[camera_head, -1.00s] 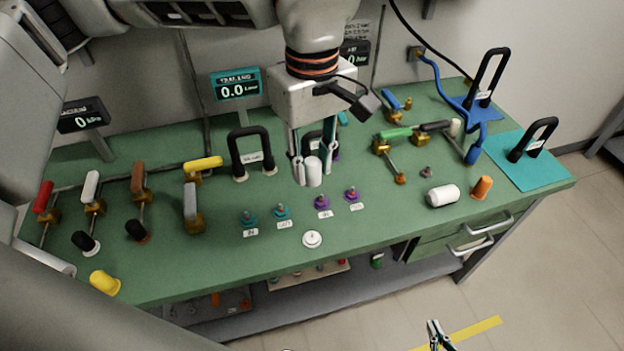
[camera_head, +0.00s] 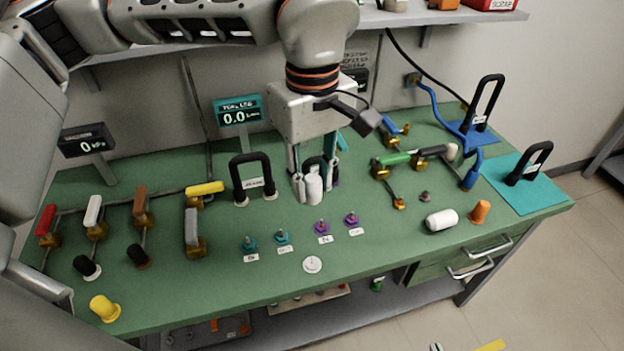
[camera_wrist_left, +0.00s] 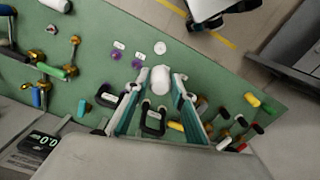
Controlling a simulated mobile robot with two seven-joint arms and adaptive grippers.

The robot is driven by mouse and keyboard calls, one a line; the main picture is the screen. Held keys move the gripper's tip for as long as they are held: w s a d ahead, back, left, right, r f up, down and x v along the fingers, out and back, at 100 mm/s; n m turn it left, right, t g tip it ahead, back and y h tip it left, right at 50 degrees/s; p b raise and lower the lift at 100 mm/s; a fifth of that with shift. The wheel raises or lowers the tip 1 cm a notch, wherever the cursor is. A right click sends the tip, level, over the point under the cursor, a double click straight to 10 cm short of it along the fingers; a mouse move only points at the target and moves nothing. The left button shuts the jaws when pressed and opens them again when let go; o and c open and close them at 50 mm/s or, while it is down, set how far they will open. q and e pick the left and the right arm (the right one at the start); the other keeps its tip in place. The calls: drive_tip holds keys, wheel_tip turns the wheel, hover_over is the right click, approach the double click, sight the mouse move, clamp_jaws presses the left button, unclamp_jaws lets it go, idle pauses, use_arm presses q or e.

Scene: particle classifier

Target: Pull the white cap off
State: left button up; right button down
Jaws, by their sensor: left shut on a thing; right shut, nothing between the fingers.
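My left gripper (camera_head: 314,186) is above the middle of the green bench, pointing down. It is shut on a white cylindrical cap (camera_head: 314,190), which stands upright between its teal-lined fingers. The cap also shows between the fingers in the left wrist view (camera_wrist_left: 161,80). A white round disc fitting (camera_head: 312,264) is on the bench near the front edge, apart from the cap; it shows beyond the cap in the left wrist view (camera_wrist_left: 160,48). Only a tip of my right gripper (camera_head: 437,347) shows at the bottom edge, low in front of the bench.
Purple fittings (camera_head: 322,227) and teal fittings (camera_head: 249,243) stand in front of the left gripper. A black handle (camera_head: 252,178) stands to its left. A white cylinder (camera_head: 441,220) lies at the right beside an orange cap (camera_head: 480,211). Coloured valve levers line the left side.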

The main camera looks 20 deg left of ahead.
use_arm(q)
drive_tip(key=shift+r+p, duration=0.9)
drive_tip(key=shift+r, duration=0.5)
drive_tip(key=shift+r+p, duration=1.2)
drive_tip(key=shift+r, duration=0.35)
